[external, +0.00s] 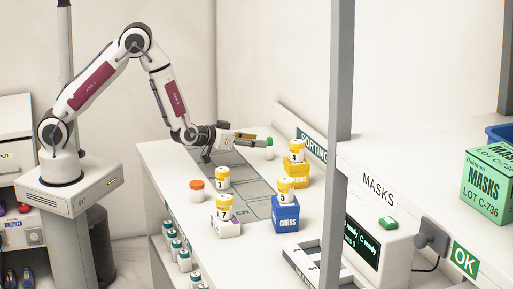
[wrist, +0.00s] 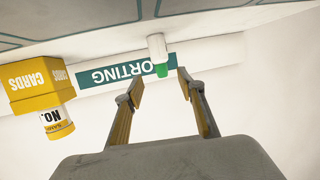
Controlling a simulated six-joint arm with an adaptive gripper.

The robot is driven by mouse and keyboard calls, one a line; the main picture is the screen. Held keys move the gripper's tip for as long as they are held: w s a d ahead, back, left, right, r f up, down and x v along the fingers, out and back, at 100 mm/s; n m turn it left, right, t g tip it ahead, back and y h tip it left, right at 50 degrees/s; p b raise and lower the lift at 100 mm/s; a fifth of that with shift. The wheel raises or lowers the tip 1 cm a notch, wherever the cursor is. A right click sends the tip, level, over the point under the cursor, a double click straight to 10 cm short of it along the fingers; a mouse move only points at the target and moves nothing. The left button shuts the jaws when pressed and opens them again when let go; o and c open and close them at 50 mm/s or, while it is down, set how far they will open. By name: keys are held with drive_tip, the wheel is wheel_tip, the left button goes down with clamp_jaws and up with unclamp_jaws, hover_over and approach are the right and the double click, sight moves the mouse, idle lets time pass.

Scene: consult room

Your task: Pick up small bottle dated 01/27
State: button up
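A small white bottle with a green cap (external: 269,153) stands upright on the counter near the back wall. In the wrist view, which is upside down, the bottle (wrist: 156,46) is just beyond my fingertips, lined up roughly with the gap between them. My gripper (external: 247,138) is stretched out level toward the bottle from the left. In the wrist view my gripper (wrist: 160,88) is open with nothing between its fingers. No date can be read on the bottle. An orange-capped bottle (external: 196,191) stands on the counter closer to the front left.
Yellow numbered bottles stand on a yellow box (external: 296,175), a blue cards box (external: 285,215) and a white box (external: 225,227). Another numbered bottle (external: 222,180) is on the counter. The sorting sign (external: 312,147) runs behind. Several teal-capped bottles (external: 184,260) sit below the counter's left edge.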

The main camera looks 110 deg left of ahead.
sight(269, 144)
drive_tip(key=shift+x, duration=0.85)
drive_tip(key=shift+x, duration=2.6)
drive_tip(key=shift+s+f, duration=0.1)
drive_tip(key=shift+s, duration=0.1)
clamp_jaws()
